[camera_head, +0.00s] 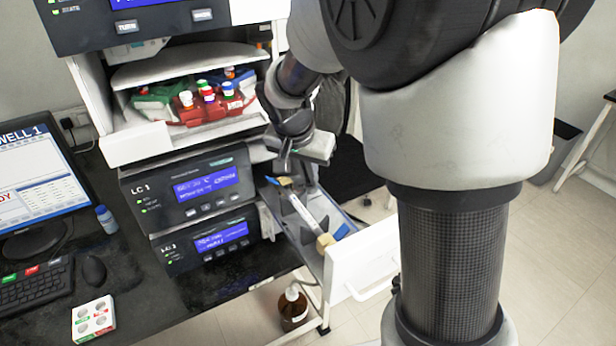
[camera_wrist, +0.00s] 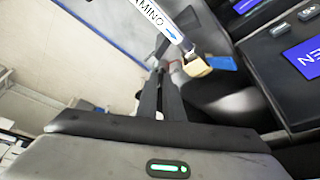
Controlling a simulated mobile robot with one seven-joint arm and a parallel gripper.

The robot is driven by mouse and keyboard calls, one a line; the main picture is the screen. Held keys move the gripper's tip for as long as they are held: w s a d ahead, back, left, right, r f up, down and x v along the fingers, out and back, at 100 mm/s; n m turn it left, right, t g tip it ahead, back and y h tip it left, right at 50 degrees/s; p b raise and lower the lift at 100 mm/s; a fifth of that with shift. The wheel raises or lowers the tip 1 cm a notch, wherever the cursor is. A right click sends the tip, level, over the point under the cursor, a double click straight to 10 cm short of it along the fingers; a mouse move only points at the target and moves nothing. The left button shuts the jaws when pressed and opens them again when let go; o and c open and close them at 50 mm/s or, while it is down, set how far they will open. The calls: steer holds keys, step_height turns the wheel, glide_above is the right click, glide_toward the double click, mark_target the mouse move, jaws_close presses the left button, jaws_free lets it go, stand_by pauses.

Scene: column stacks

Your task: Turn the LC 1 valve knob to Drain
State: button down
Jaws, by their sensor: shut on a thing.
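The LC 1 unit (camera_head: 188,192), a dark box with a lit blue screen, sits on the bench below the white shelf. My gripper (camera_head: 295,178) points down just right of it, at the back of an open drawer. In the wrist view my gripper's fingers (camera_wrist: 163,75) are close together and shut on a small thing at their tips. It is mostly hidden; by its place it seems to be the LC 1 valve knob. Its setting and the Drain mark cannot be read. A white column (camera_head: 307,213) lies in the drawer beside the fingers; its tan end (camera_wrist: 197,68) is close to them.
The open drawer's white front (camera_head: 362,262) juts out at the right. A second unit (camera_head: 205,243) sits under LC 1. Bottles with coloured caps (camera_head: 208,95) stand on the shelf above. A brown bottle (camera_head: 292,308) is below. Open floor lies right.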

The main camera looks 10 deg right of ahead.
steer(key=shift+n+t+y, duration=0.3)
steer(key=shift+n, duration=0.6)
steer(key=c, duration=1.9)
jaws_free()
steer(key=p+v, duration=0.1)
steer(key=v, duration=1.6)
steer(key=shift+r, duration=0.3)
